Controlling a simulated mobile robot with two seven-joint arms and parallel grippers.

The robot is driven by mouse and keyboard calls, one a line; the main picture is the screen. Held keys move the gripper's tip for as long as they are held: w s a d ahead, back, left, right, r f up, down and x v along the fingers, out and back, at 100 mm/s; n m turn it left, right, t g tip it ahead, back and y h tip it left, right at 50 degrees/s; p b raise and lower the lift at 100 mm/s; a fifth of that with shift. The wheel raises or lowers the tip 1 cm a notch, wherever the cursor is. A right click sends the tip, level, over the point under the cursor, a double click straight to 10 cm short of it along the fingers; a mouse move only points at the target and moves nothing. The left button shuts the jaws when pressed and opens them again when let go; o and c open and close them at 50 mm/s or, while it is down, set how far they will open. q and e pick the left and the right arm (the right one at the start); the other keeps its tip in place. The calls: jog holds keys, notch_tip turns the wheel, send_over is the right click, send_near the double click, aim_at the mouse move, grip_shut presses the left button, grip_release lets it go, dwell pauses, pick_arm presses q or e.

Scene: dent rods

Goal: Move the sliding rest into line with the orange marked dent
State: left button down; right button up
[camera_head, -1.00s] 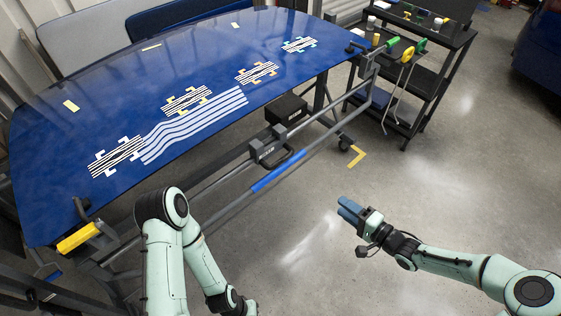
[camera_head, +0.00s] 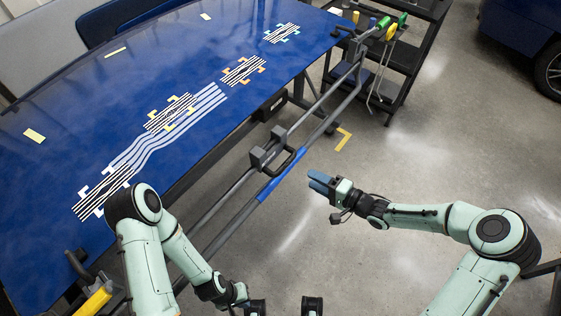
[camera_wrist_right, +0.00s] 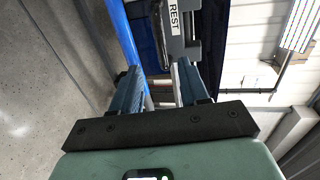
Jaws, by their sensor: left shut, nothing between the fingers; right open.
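The orange-marked dent (camera_head: 243,70) is a striped patch with orange corner brackets on the blue panel (camera_head: 200,50). The grey sliding rest (camera_head: 266,150), with a dark loop handle (camera_head: 292,163), sits on the rail along the panel's near side. Which dent it lines up with, I cannot tell exactly. My right gripper (camera_head: 318,182) is open and empty, just right of the handle in the head view. In the right wrist view, its blue fingers (camera_wrist_right: 158,90) are apart, and the rest (camera_wrist_right: 190,45), labelled REST, shows beyond them.
Yellow- (camera_head: 170,112), white- (camera_head: 102,190) and teal-bracketed (camera_head: 282,33) dent patches share the panel. A blue sleeve (camera_head: 275,178) covers part of the front bar. A dark tool cart (camera_head: 400,50) stands at the upper right. Open floor (camera_head: 430,150) lies right of the bar.

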aim_at(287, 166)
jog(key=x, duration=1.2)
jog(key=shift+w+a, duration=0.1)
jog(key=shift+a, duration=0.1)
grip_shut()
